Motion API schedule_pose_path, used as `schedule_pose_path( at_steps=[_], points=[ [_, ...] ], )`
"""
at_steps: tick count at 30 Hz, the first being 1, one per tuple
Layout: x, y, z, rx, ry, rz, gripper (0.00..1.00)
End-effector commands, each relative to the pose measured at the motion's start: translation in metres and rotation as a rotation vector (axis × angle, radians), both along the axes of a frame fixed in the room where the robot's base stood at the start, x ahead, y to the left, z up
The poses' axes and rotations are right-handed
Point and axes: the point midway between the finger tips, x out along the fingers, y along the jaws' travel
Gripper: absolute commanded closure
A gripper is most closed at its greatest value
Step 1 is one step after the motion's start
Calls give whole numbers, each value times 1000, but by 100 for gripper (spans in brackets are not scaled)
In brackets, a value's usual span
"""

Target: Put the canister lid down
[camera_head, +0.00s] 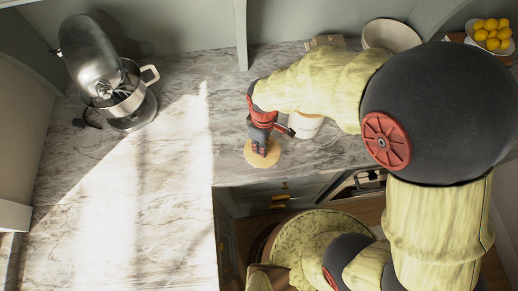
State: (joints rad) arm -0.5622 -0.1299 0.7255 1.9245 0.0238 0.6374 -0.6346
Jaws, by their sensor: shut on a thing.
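The canister lid (253,158) is a round, light wooden disc near the front edge of the marble counter. My gripper (263,150) points down over it and is shut on it, covering the middle of the lid. I cannot tell whether the lid touches the counter or is held slightly above it. A white canister (304,125) stands on the counter just right of and behind my gripper, partly hidden by my arm.
A metal stand mixer (105,75) stands at the back left. A pale bowl (391,36) and a bowl of yellow fruit (493,33) are at the back right. The sunlit counter (140,200) left of my gripper is clear.

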Motion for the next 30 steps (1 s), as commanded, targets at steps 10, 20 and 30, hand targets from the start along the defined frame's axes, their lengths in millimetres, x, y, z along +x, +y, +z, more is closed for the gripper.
schedule_pose_path(
  at_steps=[10, 20, 30],
  points=[
    [4, 12, -29, -1, 2, -1, 100],
    [5, 12, -44, 1, -2, -1, 100],
    [4, 12, -47, 1, -1, -1, 72]
  ],
)
